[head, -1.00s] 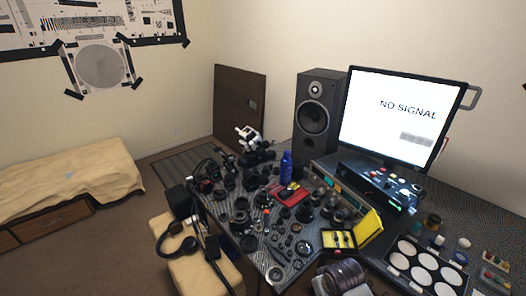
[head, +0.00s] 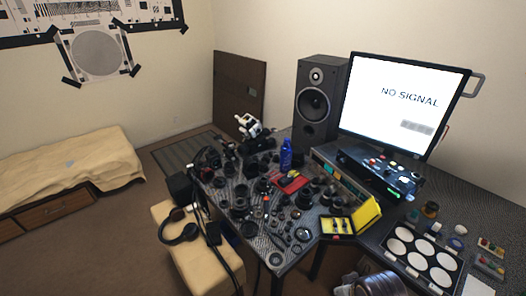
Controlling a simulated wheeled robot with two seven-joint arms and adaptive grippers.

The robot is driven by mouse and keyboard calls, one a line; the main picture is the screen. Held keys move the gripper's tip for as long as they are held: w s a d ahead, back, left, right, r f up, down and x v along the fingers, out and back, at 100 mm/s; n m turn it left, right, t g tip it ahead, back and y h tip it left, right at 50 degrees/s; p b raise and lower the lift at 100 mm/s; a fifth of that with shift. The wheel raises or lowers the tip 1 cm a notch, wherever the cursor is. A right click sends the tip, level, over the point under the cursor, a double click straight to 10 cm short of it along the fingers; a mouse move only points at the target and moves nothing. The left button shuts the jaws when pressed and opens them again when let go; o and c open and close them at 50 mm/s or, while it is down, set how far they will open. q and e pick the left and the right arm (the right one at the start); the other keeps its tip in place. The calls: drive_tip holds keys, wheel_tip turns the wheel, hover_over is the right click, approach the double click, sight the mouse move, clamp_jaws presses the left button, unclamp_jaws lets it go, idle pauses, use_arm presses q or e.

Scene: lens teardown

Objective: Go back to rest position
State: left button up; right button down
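Neither of my grippers can be made out in the head view. A grey and dark rounded part (head: 380,285) is cut off by the bottom edge of the picture, in front of the desk. I cannot tell whether it belongs to my arm or is a separate item. The desk (head: 270,258) carries many dark lens parts, a blue bottle (head: 286,155), a red tray or mat (head: 293,183) and an open yellow case (head: 366,215).
A black speaker (head: 318,97) and a monitor (head: 399,106) reading "NO SIGNAL" stand at the back. A tray of white discs (head: 420,256) lies at right. A beige stool (head: 190,262) with headphones (head: 180,232) stands left of the desk. The carpet (head: 95,245) at left is clear.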

wheel_tip(320, 180, down, 34)
drive_tip(key=s+g+b, duration=0.1)
drive_tip(key=s+b, duration=0.1)
drive_tip(key=s, duration=0.1)
drive_tip(key=s+d+f+b, duration=0.1)
drive_tip(key=s+d+f, duration=0.1)
drive_tip(key=s+f, duration=0.9)
drive_tip(key=s+d+f+g+b, duration=0.1)
drive_tip(key=s+d+f, duration=0.1)
drive_tip(key=s+f, duration=0.9)
drive_tip(key=shift+f+g, duration=0.3)
drive_tip(key=shift+f, duration=0.15)
drive_tip(key=shift+d, duration=0.15)
